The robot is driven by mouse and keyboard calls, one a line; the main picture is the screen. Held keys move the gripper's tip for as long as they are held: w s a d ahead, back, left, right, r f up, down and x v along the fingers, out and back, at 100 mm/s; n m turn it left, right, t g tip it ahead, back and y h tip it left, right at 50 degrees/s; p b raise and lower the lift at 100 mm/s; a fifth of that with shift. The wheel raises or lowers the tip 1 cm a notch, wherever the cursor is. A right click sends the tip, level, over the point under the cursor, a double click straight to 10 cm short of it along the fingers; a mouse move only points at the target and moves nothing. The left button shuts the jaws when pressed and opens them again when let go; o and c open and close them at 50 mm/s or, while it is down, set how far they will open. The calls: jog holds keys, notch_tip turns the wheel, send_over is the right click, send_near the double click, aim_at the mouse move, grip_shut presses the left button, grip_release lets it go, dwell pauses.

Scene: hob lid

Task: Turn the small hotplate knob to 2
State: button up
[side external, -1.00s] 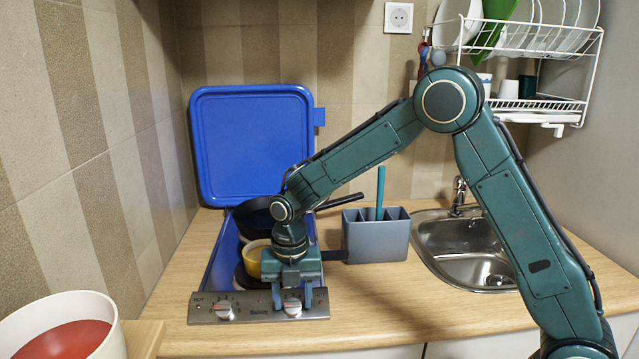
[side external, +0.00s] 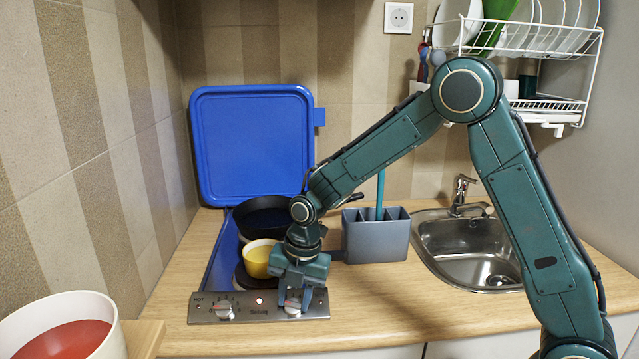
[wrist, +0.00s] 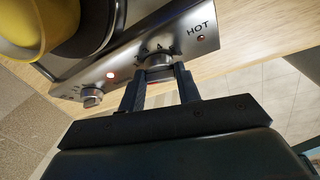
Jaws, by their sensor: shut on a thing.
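The hob's steel control panel (side external: 258,313) carries two knobs. My gripper (side external: 293,297) points down at the right-hand knob (side external: 292,309). In the wrist view the fingers (wrist: 160,88) are shut on this knob (wrist: 158,66), one on each side. The fingers hide much of the knob, and I cannot read its setting. The other knob (side external: 224,311) stands free at the left and also shows in the wrist view (wrist: 92,97). A red lamp (side external: 259,300) between the knobs is lit, and its glow shows in the wrist view (wrist: 110,75).
A yellow pot (side external: 256,259) stands on the front hotplate, and a black pan (side external: 264,216) is behind it. The blue lid (side external: 252,145) is raised against the wall. A grey caddy (side external: 375,242) and a sink (side external: 465,250) are to the right. A white bowl (side external: 95,310) is front left.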

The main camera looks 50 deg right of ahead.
jog(key=m, duration=0.1)
jog(key=m+t, duration=0.2)
jog(key=m, duration=0.1)
jog(key=shift+s+d+y, duration=0.1)
jog(key=shift+s+y, duration=0.15)
jog(key=shift+y, duration=0.15)
jog(key=m+t, duration=0.1)
jog(key=m, duration=0.2)
jog(key=shift+s+f+t, duration=0.1)
jog(key=shift+s+t, duration=0.05)
jog(key=shift+t, duration=0.25)
jog(key=shift+m, duration=0.3)
jog(key=o, duration=1)
jog(key=shift+s, duration=0.1)
jog(key=v, duration=1.3)
jog(key=shift+s+r, duration=0.2)
jog(key=shift+r, duration=0.1)
